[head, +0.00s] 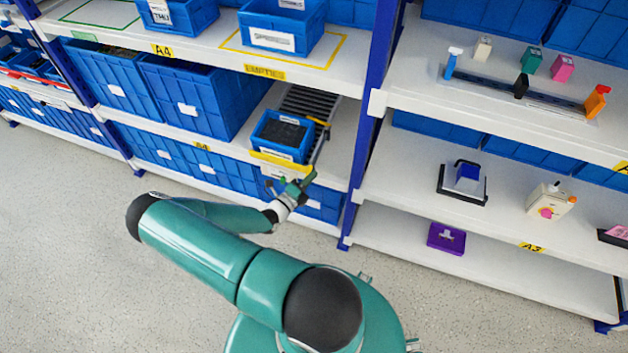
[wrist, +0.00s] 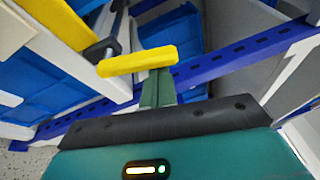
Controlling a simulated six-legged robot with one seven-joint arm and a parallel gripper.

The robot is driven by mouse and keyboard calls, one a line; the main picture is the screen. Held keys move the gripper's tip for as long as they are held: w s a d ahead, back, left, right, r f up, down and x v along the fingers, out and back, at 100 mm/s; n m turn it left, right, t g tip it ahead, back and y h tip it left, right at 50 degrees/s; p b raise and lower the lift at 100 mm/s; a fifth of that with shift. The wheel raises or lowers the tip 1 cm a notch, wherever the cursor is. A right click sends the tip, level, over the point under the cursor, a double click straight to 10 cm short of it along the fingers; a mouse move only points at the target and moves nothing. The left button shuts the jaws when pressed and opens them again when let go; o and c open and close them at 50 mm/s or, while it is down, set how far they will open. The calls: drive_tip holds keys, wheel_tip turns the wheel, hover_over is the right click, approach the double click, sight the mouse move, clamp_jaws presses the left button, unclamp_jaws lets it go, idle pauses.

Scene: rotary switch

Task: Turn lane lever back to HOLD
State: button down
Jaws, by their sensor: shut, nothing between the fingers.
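The lane (head: 308,103) is a short grey roller track on the middle shelf of the left rack. A small yellow lever-like part (head: 319,122) shows at its right side; which setting it points to is too small to read. A blue bin (head: 282,135) with dark contents sits on the lane, behind a yellow front bar (head: 280,162). My gripper (head: 305,181) is shut and empty, just below the lane's front right corner. In the wrist view, a yellow bar (wrist: 138,61) lies across the tip of my green fingers (wrist: 158,88); I cannot tell whether they touch.
Large blue crates (head: 190,95) fill the shelf left of the lane. A blue rack upright (head: 366,130) stands close to its right. The right rack holds small items, including a purple block (head: 446,238) and a cream box (head: 550,200). The floor (head: 70,250) in front is clear.

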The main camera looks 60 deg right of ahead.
drive_tip(key=shift+w+a+r+n, duration=0.1)
drive_tip(key=shift+w+r+n, duration=0.05)
drive_tip(key=shift+w+n, duration=0.3)
drive_tip(key=shift+w, duration=0.25)
idle(0.3)
drive_tip(key=shift+s, duration=0.15)
